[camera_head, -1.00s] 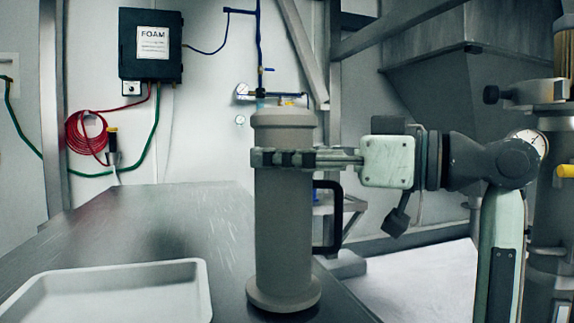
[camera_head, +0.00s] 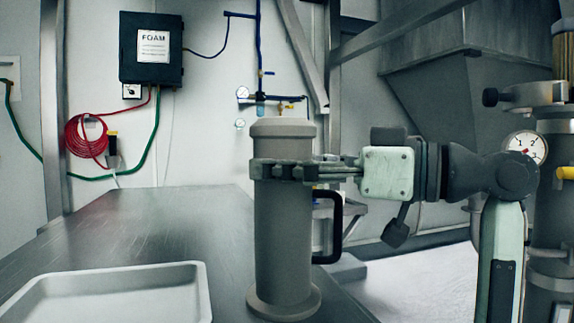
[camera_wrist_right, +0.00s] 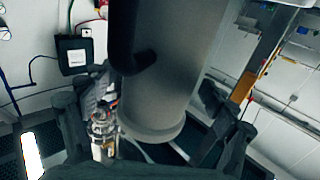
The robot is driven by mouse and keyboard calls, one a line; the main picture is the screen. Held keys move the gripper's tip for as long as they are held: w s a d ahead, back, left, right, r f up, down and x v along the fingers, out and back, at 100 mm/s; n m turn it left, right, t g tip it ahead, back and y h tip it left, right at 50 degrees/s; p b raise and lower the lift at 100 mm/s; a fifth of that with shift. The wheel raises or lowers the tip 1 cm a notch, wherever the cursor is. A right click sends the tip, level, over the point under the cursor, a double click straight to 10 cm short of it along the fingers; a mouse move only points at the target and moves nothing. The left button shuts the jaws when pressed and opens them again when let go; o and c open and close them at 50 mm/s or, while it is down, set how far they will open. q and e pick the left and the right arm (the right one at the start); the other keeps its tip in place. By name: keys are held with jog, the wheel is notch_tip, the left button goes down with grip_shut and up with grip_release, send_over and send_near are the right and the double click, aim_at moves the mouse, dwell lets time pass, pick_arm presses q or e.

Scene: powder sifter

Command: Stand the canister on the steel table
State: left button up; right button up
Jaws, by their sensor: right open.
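The canister (camera_head: 283,235) is a tall grey cylinder with a lid, a wide base flange and a black side handle (camera_head: 328,230). It is upright at the right side of the steel table (camera_head: 150,225), its base appearing to rest on the top. My right gripper (camera_head: 280,171) reaches in from the right, with its open fingers around the canister's upper body, below the lid. In the right wrist view the canister (camera_wrist_right: 180,75) stands between the spread fingers (camera_wrist_right: 150,122); any contact is hard to tell. My left gripper is out of view.
A white tray (camera_head: 195,290) lies on the table at the front left, beside the canister. The table behind them is clear. A grey hopper (camera_head: 450,90) and metal framework stand at the right. A FOAM box (camera_head: 151,48) and hoses hang on the back wall.

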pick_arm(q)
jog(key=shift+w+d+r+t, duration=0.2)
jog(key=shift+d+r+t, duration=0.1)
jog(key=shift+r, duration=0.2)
pick_arm(e)
jog(key=v, duration=1.2)
